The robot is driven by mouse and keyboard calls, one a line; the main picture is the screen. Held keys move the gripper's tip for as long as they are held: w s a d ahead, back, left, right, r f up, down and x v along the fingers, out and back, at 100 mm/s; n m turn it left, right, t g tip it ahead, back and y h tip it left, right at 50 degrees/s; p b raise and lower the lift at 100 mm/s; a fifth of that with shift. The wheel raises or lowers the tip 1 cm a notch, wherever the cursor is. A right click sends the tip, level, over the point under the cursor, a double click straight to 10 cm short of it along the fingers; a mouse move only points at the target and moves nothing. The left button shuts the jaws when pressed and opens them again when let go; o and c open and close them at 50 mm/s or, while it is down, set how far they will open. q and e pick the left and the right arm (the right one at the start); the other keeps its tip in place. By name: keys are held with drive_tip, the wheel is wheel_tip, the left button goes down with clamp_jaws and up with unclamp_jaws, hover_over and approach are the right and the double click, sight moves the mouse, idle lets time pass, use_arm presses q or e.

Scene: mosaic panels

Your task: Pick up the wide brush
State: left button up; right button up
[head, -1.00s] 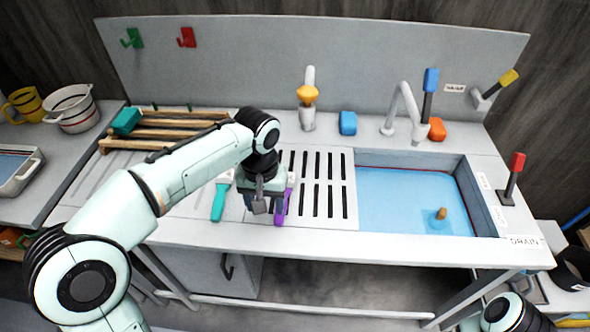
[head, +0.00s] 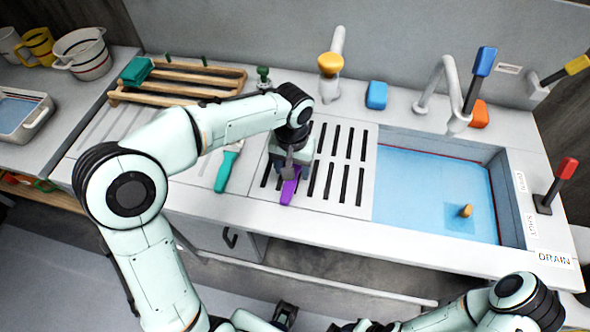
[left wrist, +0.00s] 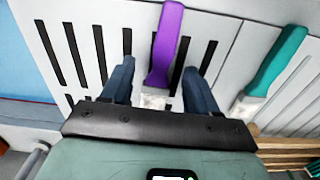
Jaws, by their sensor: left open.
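A brush with a purple handle (head: 289,192) lies on the counter at the slotted drain panel. In the left wrist view, its purple handle (left wrist: 168,40) runs between my fingers, with a pale head near the palm. A brush with a teal handle (head: 226,170) lies to its left in the head view. It also shows at the right in the left wrist view (left wrist: 278,60), with a pale, broad head. My left gripper (head: 289,168) is over the purple brush. Its fingers (left wrist: 158,68) are open on either side of the handle. I cannot tell for sure which brush is wider.
The sink basin (head: 425,195) holds blue water, with a small orange-brown piece in it. A wooden rack (head: 195,83) with a teal block stands at the back left. A dispenser (head: 330,65), a blue sponge (head: 376,95) and the faucet (head: 437,85) stand along the back.

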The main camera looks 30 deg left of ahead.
sight(291, 182)
use_arm(q)
drive_tip(key=f, duration=0.5)
drive_tip(key=shift+s+a, duration=0.2)
drive_tip(key=shift+s, duration=0.05)
clamp_jaws()
